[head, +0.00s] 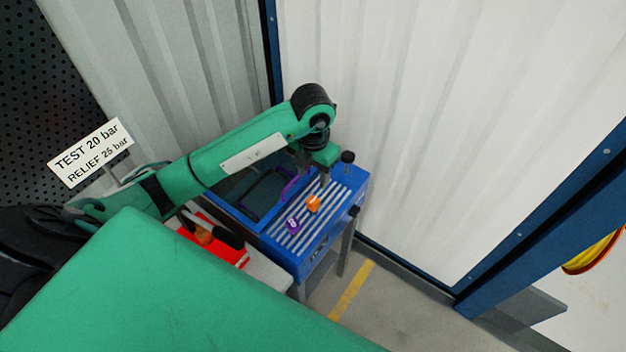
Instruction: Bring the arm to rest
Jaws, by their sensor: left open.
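My left arm (235,150) is green and reaches in from the left, over a blue bench unit (322,240). My left gripper (324,176) hangs down at the arm's far end, above the back of the unit's slatted top. It is open, and its fingers are small and partly hidden by the wrist. I see nothing between them. An orange piece (313,204) and a purple piece (293,224) rest on the slats in front of the gripper, apart from it. My right gripper is not in view.
A dark basin with a purple-edged handle (288,190) lies beside the slats. A red tray (228,252) with tools sits left of the unit. A sign (90,152) stands at left. White corrugated walls (400,120) close in behind; floor shows at right.

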